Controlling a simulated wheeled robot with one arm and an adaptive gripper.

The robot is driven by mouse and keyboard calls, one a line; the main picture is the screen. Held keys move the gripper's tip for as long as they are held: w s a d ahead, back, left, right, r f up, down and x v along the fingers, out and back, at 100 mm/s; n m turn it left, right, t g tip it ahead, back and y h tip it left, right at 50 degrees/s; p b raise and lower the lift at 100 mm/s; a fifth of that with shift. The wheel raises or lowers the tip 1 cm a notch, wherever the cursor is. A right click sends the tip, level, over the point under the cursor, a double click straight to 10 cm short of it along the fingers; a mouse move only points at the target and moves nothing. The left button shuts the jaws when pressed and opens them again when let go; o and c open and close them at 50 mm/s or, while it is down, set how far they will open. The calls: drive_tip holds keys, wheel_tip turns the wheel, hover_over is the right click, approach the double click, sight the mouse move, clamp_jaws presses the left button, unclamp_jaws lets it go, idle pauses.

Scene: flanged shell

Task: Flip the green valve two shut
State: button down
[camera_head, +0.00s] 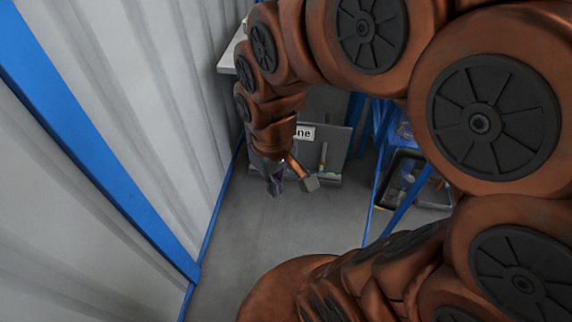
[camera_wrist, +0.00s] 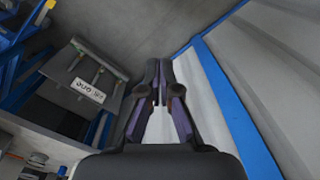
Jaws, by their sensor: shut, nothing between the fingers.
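A grey panel (camera_head: 335,140) with a white label (camera_head: 304,132) ending in "ne" stands beyond my gripper in the head view. A thin upright handle (camera_head: 323,155) shows at its right, with a hint of green near its foot. In the wrist view the panel (camera_wrist: 62,72) is at the left, with its label (camera_wrist: 88,91) upside down and several short levers along it. I cannot tell which lever is valve two, or its colour. My gripper (camera_head: 274,188) is shut and empty, apart from the panel; its fingers (camera_wrist: 158,66) point past it in the wrist view.
A corrugated white wall (camera_head: 120,100) with blue beams is close on the left in the head view. Blue frames and a black bin (camera_head: 415,180) stand at the right. The grey floor (camera_head: 235,245) between is clear.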

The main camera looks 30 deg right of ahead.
drive_tip(key=w+f+n+t+b, duration=0.1)
drive_tip(key=w+f+t+b, duration=0.1)
drive_tip(key=w+f, duration=0.5)
drive_tip(key=w+d+f+n+t+b, duration=0.1)
drive_tip(key=w+f+n+b, duration=0.15)
drive_tip(key=w, duration=0.75)
drive_tip(key=w+f+t+b, duration=0.25)
drive_tip(key=w+f, duration=0.35)
drive_tip(key=w, duration=0.3)
drive_tip(key=w+d+f+n+t+b, duration=0.15)
drive_tip(key=w+d+f+b, duration=0.25)
drive_tip(key=w+f, duration=0.5)
drive_tip(key=w+d+f+n+t+b, duration=0.1)
drive_tip(key=w+d+f+t+b, duration=0.2)
drive_tip(key=w+f, duration=0.65)
drive_tip(key=w+d+f+n+t+h+b, duration=0.1)
drive_tip(key=w+d+f+n+t+b, duration=0.2)
drive_tip(key=d+f, duration=0.5)
drive_tip(key=w+d+f+t+h+b, duration=0.15)
drive_tip(key=d+f+b, duration=0.3)
drive_tip(key=f, duration=0.75)
drive_tip(key=s+d+f+n+t+b, duration=0.1)
drive_tip(key=s+d+f+n+b, duration=0.1)
drive_tip(key=f, duration=0.6)
drive_tip(key=s+d+f+n+t+b, duration=0.2)
drive_tip(key=s+d+f+b, duration=0.3)
drive_tip(key=f, duration=0.3)
drive_tip(key=shift+s+d+n+h, duration=0.25)
drive_tip(key=shift+d+n+h, duration=0.2)
drive_tip(key=shift+d+n, duration=0.25)
